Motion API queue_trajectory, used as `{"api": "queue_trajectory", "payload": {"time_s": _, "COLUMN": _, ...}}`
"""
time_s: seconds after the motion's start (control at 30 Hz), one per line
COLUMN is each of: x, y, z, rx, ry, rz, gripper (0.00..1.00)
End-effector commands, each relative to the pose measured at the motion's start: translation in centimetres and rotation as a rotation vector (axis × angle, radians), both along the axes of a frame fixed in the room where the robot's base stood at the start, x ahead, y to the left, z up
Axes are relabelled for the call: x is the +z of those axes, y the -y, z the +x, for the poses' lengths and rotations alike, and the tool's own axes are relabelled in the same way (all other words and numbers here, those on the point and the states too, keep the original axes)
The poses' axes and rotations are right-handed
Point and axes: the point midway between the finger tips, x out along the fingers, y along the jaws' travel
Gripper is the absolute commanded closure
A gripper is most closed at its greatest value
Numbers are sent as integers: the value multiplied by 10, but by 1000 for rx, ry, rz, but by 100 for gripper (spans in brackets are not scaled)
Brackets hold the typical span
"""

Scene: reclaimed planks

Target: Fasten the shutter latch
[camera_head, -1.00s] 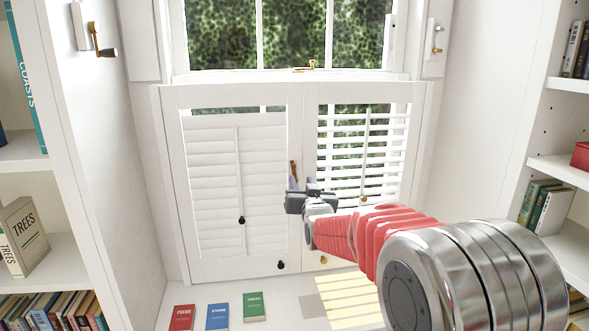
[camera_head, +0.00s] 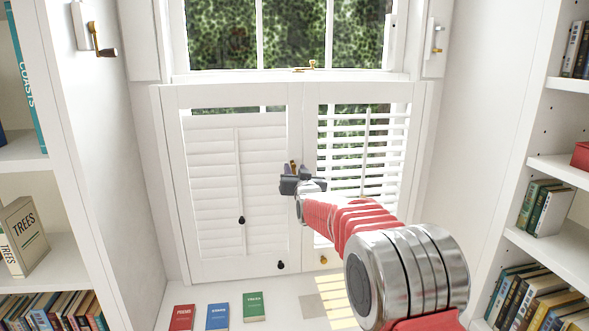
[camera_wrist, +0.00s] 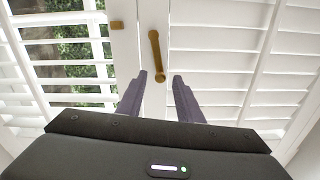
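The shutter latch is a brass bar (camera_wrist: 157,57) on the stile of the panel with closed louvres. It stands nearly upright, slightly tilted, in the wrist view. A small brass keeper (camera_wrist: 117,24) sits on the neighbouring panel's stile, apart from the bar. In the head view, my gripper (camera_head: 291,170) is at the seam between the closed-louvre panel (camera_head: 198,270) and the open-louvre panel (camera_head: 412,130), hiding most of the latch. In the wrist view, my gripper (camera_wrist: 161,76) is open, with the bar's near end between its fingertips. I cannot tell whether they touch it.
Red (camera_head: 181,317), blue (camera_head: 217,316) and green (camera_head: 255,307) books lie on the sill below. Bookshelves (camera_head: 552,168) stand at both sides. A black knob (camera_head: 281,265) and a brass knob (camera_head: 323,260) sit low on the panels.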

Motion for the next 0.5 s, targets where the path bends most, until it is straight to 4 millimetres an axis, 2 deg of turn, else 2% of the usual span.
{"api": "queue_trajectory", "payload": {"time_s": 0.3, "x": 0, "y": 0, "z": 2, "rx": 0, "ry": 0, "rz": 0, "gripper": 67}}
{"api": "queue_trajectory", "payload": {"time_s": 0.5, "x": 0, "y": 0, "z": 1, "rx": 0, "ry": 0, "rz": 0, "gripper": 81}}
